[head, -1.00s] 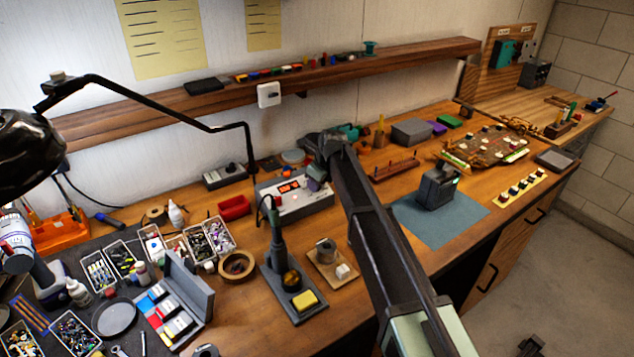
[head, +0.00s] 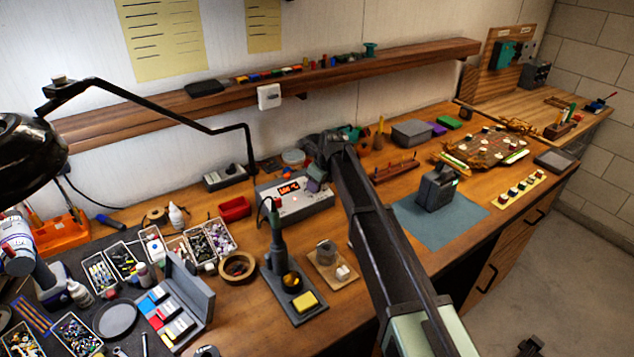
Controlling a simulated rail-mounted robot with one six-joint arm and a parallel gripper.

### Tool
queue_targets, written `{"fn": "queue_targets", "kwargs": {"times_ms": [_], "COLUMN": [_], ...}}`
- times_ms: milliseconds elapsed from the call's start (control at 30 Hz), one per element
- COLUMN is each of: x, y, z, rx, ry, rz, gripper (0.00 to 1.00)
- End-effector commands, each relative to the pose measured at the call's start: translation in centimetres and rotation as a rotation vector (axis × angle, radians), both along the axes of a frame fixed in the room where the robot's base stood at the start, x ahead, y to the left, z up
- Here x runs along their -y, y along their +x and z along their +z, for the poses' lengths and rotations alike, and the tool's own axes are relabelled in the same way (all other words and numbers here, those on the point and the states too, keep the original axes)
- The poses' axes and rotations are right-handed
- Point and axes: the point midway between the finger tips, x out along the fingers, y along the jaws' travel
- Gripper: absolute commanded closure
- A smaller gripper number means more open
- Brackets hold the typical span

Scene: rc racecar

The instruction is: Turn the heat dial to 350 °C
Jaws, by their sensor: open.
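The soldering station (head: 300,206) is a pale grey box with a lit red display (head: 289,188) on its face, towards the back of the bench. The digits on the display are too small to read. The heat dial is not visible; my arm's end covers the right part of the station. My gripper (head: 316,184) is at the upper right of the station, close to its face. Its fingers are small and dark here, open, and whether they touch the dial cannot be told.
The iron in its stand (head: 280,250) with a yellow sponge (head: 304,301) stands in front of the station. A red bin (head: 235,208) is to its left. A shelf (head: 340,70) runs along the wall above. A blue mat (head: 408,216) with a dark device lies to the right.

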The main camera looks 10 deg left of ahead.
Motion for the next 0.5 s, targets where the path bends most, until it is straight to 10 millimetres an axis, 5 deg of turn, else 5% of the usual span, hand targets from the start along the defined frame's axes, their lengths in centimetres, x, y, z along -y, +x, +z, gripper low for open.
{"fn": "queue_targets", "kwargs": {"times_ms": [300, 500], "x": [2.0, 2.8], "y": [-1.5, -1.9], "z": [7.9, 9.8], "rx": [0.0, -0.001], "ry": [0.0, -0.001], "rz": [0.0, 0.0], "gripper": [0.56, 0.56]}}
